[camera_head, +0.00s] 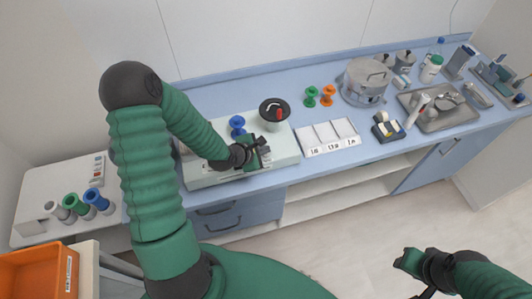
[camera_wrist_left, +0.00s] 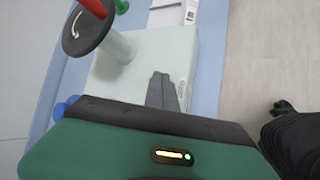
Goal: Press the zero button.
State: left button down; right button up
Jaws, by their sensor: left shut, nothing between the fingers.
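No button that I can identify as the zero button shows in the views. A pale green box (camera_head: 288,154) stands on the blue counter, with a black disc (camera_head: 274,109) with a red grip on its top. The box (camera_wrist_left: 205,62) and the disc (camera_wrist_left: 90,30) also show in the left wrist view. My left gripper (camera_head: 262,150) is shut and empty over the front of the box; whether it touches is unclear. Its fingers (camera_wrist_left: 163,92) point at the box's pale face. My right gripper (camera_head: 408,261) is low at the right, over the floor, away from the counter.
A white unit with a small coloured button panel (camera_head: 97,168) stands at the left, with several spools beside it. White labelled trays (camera_head: 327,137), a metal pot (camera_head: 366,82) and a metal tray (camera_head: 432,119) are to the right. An orange bin (camera_head: 35,275) is at lower left.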

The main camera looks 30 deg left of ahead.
aim_at(264, 157)
pick_arm(q)
jog(key=shift+f, duration=0.45)
dwell(0.5)
dwell(0.3)
jog(key=shift+r+p, duration=0.85)
notch_tip(264, 157, up, 5)
jog(key=p, duration=0.5)
jog(key=shift+r+p, duration=0.15)
jog(key=shift+p, duration=0.15)
jog(key=shift+f, duration=0.2)
